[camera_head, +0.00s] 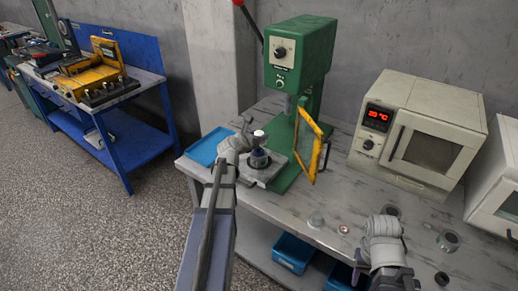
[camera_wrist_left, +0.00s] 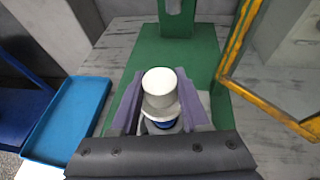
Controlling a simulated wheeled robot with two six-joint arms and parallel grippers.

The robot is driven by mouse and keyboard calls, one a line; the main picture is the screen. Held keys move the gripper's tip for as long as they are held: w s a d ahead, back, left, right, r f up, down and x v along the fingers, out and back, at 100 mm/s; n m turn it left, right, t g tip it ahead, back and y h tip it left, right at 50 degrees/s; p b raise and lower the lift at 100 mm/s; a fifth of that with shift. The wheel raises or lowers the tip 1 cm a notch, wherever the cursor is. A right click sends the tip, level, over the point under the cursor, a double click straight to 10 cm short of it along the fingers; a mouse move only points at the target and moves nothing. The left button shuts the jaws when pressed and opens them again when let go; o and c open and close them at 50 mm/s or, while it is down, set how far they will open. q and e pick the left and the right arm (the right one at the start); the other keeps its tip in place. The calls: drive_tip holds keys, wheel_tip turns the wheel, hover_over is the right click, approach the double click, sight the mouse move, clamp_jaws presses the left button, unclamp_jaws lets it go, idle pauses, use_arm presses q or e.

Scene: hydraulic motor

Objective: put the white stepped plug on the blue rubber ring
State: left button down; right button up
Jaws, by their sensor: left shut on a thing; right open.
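The white stepped plug (camera_head: 259,134) is upright above the press base. It also shows in the left wrist view (camera_wrist_left: 159,82), between the purple-grey fingers of my left gripper (camera_wrist_left: 158,118). In the head view my left gripper (camera_head: 250,146) is shut on the plug. Just below the plug, a part of the blue rubber ring (camera_wrist_left: 161,125) shows as a blue edge. It sits in a dark round part (camera_head: 260,160) on the press. Whether plug and ring touch cannot be told. My right gripper (camera_head: 385,277) is open and empty at the right front of the table.
A green press (camera_head: 302,50) stands behind, with a yellow-framed guard (camera_head: 307,145) swung open close to the right of the plug. A blue tray (camera_head: 208,148) lies to the left. A beige oven (camera_head: 420,130) stands at right. Several small metal parts (camera_head: 316,220) lie at the front.

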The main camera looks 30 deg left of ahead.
use_arm(q)
wheel_tip(320, 180, down, 4)
drive_tip(key=b, duration=0.3)
drive_tip(key=shift+r+b, duration=0.2)
drive_tip(key=shift+b, duration=0.15)
drive_tip(key=shift+f, duration=0.15)
drive_tip(key=shift+c, duration=1.9)
unclamp_jaws()
